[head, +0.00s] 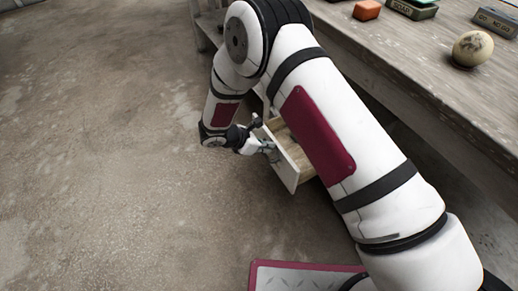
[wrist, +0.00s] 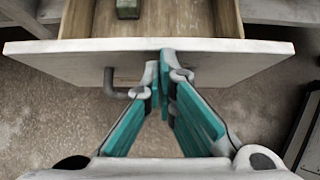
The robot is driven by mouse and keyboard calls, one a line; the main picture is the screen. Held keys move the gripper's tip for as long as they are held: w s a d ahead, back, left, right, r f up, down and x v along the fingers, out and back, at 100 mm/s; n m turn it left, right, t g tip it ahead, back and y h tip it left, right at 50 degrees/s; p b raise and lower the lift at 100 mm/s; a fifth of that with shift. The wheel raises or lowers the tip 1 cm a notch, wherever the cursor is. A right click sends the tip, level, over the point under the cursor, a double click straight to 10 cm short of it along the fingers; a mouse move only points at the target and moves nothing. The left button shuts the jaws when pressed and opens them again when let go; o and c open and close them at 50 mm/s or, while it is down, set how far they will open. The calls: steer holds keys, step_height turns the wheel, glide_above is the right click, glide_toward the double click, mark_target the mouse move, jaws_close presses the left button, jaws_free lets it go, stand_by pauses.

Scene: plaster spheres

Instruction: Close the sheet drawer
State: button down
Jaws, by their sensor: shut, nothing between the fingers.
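The drawer stands pulled out under the workbench. Its pale front panel (head: 281,158) shows in the head view, partly hidden behind my arm. In the wrist view the top edge of the drawer front (wrist: 230,46) runs across the picture, with the wooden inside beyond it. A dark bar handle (wrist: 110,85) is on the front's outer face. My gripper (wrist: 165,72) has its teal fingers together at the tips, with nothing between them. The tips are at the drawer front, beside the handle; I cannot tell whether they touch it. My gripper (head: 268,147) also shows in the head view.
A green block (wrist: 128,9) lies inside the drawer. On the workbench (head: 420,60) are a speckled sphere (head: 472,48), an orange block (head: 367,10) and labelled blocks (head: 412,8). The concrete floor (head: 110,170) to the left is clear.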

steer(key=w+d+b, duration=0.1)
steer(key=w+d, duration=0.8)
steer(key=d, duration=0.5)
steer(key=shift+w+d, duration=0.15)
steer(key=shift+w, duration=0.2)
steer(key=s+a+f+p+v, duration=0.1)
steer(key=a+f+p+v, duration=0.1)
steer(key=v, duration=1.1)
steer(key=shift+p, duration=0.4)
